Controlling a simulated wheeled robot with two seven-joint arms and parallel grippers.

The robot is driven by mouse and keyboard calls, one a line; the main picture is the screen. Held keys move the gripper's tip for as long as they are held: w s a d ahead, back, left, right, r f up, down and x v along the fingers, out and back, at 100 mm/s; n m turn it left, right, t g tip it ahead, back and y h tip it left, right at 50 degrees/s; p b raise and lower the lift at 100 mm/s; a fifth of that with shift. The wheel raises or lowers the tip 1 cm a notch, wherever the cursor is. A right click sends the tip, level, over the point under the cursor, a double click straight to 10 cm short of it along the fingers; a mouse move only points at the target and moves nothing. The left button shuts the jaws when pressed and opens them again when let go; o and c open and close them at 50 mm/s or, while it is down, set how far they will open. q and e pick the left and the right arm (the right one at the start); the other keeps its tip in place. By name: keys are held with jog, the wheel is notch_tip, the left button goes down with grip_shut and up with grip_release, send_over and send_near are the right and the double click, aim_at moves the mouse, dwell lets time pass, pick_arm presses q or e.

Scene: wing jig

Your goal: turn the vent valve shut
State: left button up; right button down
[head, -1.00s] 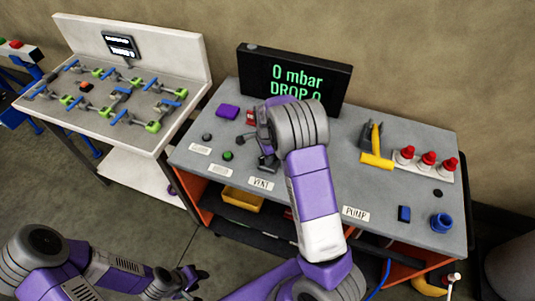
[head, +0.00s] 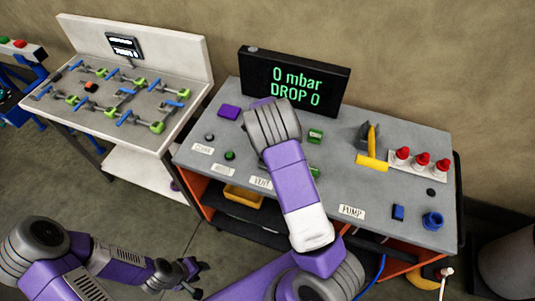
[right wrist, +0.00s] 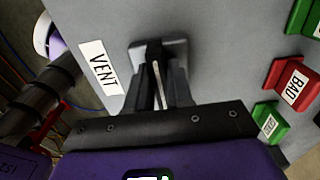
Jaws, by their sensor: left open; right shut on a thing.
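The vent valve (right wrist: 176,46) shows in the right wrist view as a grey block with a thin light lever, beside the VENT label (right wrist: 99,67). My right gripper (right wrist: 158,75) is shut on the lever, one dark finger on each side. In the head view my right wrist covers the valve and this gripper; part of the VENT label (head: 260,182) shows beside the arm. My left gripper (head: 199,277) is open and empty, low in front of the benches.
The display (head: 294,80) reads 0 mbar, DROP 0. A red BAD block (right wrist: 287,85) and green blocks (right wrist: 271,122) stand right of the valve. A yellow-handled tool (head: 371,155) and red-topped items (head: 421,160) are farther right. A white bench (head: 75,118) stands left.

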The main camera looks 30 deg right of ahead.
jog(key=shift+w+r, duration=0.1)
dwell(0.3)
jog(key=c, duration=1.1)
grip_release()
notch_tip(320, 180, up, 8)
jog(key=shift+f, duration=0.25)
